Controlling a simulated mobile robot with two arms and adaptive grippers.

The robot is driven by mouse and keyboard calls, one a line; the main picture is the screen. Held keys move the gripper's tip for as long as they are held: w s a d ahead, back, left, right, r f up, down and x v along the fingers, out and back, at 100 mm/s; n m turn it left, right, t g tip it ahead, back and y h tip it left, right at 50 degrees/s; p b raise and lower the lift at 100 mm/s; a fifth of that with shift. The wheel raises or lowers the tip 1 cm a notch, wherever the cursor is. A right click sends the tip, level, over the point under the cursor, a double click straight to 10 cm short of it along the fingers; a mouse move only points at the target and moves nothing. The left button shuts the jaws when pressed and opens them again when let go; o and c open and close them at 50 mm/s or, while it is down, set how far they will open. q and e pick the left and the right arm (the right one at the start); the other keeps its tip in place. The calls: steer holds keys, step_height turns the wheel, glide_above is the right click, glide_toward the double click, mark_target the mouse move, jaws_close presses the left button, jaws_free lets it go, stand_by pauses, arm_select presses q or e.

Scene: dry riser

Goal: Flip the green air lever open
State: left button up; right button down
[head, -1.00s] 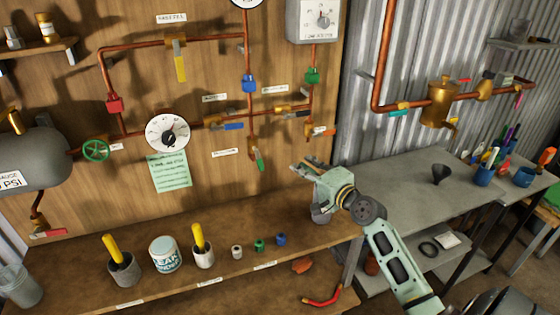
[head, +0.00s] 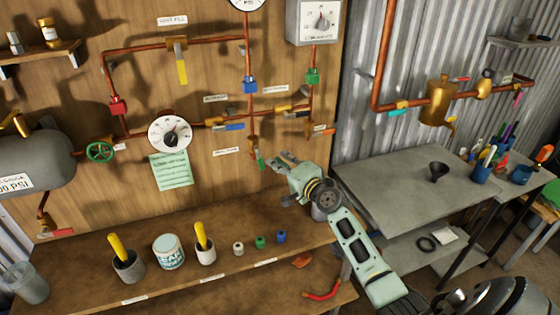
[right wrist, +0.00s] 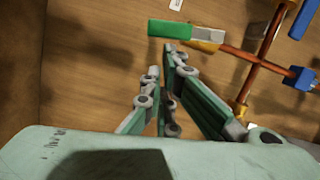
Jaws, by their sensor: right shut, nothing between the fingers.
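The green air lever (head: 260,162) hangs down and slightly right from a brass valve at the lower end of a copper pipe on the wooden wall. In the right wrist view the green handle (right wrist: 170,29) lies across the top, its grey metal part running right to the brass valve (right wrist: 203,46). My right gripper (head: 276,160) is just right of the lever in the head view. In the right wrist view its fingers (right wrist: 161,63) are shut and empty, their tips just below the handle; I cannot tell whether they touch it. My left gripper is not in view.
A blue lever (head: 229,127) and a yellow lever (head: 182,72) are on nearby pipes. A round gauge (head: 170,133) and a green note (head: 171,171) are to the left. The wooden bench (head: 205,285) below holds cups and small caps. A grey table (head: 395,190) stands right.

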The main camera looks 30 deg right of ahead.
steer(key=a+m+b, duration=0.1)
steer(key=f+m+b, duration=0.1)
steer(key=b, duration=0.1)
steer(key=shift+w+a+f+t, duration=0.15)
steer(key=shift+a+t, duration=0.15)
steer(key=shift+a, duration=0.1)
